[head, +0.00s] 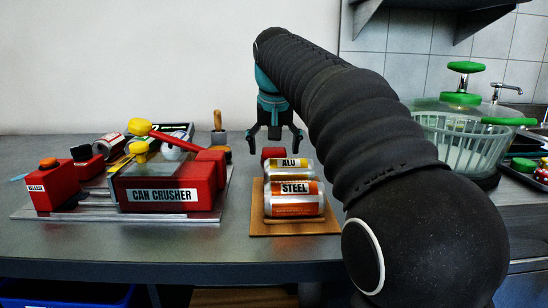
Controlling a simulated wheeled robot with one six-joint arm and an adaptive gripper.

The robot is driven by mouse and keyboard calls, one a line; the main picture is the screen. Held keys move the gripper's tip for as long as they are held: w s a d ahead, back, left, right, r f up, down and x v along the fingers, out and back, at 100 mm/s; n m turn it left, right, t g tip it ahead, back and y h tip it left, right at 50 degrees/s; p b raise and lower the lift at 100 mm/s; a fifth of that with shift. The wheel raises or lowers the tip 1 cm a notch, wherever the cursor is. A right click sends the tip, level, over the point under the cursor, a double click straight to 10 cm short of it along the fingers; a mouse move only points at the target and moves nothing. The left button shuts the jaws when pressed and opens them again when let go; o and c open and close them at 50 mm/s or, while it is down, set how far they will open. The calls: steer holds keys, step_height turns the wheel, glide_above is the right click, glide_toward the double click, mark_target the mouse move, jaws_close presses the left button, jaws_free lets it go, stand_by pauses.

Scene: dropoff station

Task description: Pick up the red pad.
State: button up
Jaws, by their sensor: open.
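My gripper (275,147) hangs open and empty, fingers pointing down, above the far end of a wooden board. A small red block (273,154) shows just below and behind the fingers, partly hidden by the cans. A small red item (542,174) lies on a dark tray (517,183) at the far right edge, beside a green pad (523,165); it is cut off by the frame. I cannot tell for certain which of these is the red pad.
The wooden board (291,226) carries cans labelled ALU (289,164) and STEEL (295,188). A red can crusher (166,195) stands at the left. A clear green-handled spinner (450,140) stands right of my arm. Bare counter (240,235) lies in front.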

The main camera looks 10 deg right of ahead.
mark_target(277, 151)
steer(key=c, duration=1)
steer(key=shift+r, duration=0.1)
steer(key=shift+r, duration=0.6)
steer(key=v, duration=0.1)
steer(key=p+v, duration=0.1)
steer(key=v, duration=0.1)
steer(key=shift+w+d+r, duration=0.15)
steer(key=shift+d+r, duration=0.15)
steer(key=s+d+r, duration=0.1)
steer(key=s+r, duration=0.1)
steer(key=s, duration=0.1)
steer(key=s+d+r, duration=0.2)
steer(key=s, duration=0.1)
steer(key=s+d+r+p, duration=0.1)
steer(key=s+r, duration=0.1)
steer(key=s, duration=0.1)
steer(key=shift+s+d+r, duration=0.15)
steer(key=shift+s+d, duration=0.15)
steer(key=shift+s, duration=0.1)
